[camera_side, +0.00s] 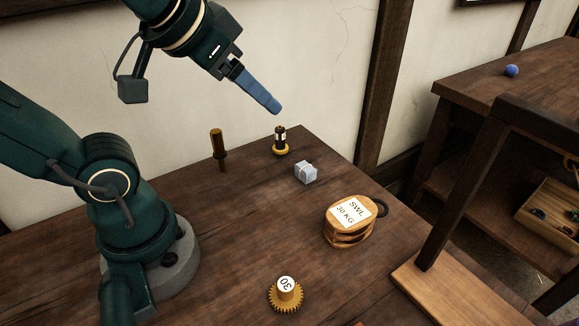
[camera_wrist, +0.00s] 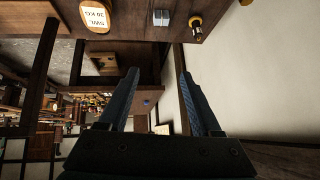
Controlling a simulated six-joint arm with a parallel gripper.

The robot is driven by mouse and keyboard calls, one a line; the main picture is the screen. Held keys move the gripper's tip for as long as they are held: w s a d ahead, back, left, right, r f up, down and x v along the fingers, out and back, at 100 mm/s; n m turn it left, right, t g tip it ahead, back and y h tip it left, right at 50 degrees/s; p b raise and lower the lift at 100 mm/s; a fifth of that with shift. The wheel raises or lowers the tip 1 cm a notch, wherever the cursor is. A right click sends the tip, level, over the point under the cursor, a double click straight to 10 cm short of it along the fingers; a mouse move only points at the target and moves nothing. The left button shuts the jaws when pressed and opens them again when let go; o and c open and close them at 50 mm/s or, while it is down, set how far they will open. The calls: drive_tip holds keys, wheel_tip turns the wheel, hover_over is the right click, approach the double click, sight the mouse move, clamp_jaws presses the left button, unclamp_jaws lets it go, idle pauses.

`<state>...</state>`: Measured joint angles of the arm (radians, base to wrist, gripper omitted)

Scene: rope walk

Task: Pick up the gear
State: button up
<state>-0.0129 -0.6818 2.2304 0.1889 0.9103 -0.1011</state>
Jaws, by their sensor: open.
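My gripper (camera_side: 275,108) has blue fingers and is in the air above the far part of the table, well away from the gear. In the wrist view its two fingers (camera_wrist: 160,85) are apart with nothing between them.
On the table (camera_side: 200,260) stand a pulley block (camera_side: 345,224) labelled SWL 30 KG, a grey cube (camera_side: 306,173), a dark cylinder with a brass base (camera_side: 281,140) and an upright wooden-handled tool (camera_side: 217,146). A chair (camera_side: 455,290) is at the right. A blue ball (camera_side: 512,71) lies on another bench.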

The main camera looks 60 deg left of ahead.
drive_tip(key=w+a+r+m+t, duration=0.2)
drive_tip(key=w+r+m+t, duration=0.1)
drive_tip(key=w+r+t, duration=0.6)
drive_tip(key=w+d+m+h, duration=0.3)
drive_tip(key=d+m, duration=0.1)
drive_tip(key=d, duration=0.1)
drive_tip(key=m+g+h, duration=1.1)
drive_tip(key=m+g, duration=0.1)
drive_tip(key=g, duration=0.5)
hover_over(291, 294)
drive_tip(key=a, duration=0.3)
wheel_tip(291, 294, down, 11)
wheel_tip(291, 294, down, 18)
drive_tip(key=shift+d+f, duration=0.25)
drive_tip(key=shift+f, duration=0.05)
drive_tip(key=shift+x, duration=2.3)
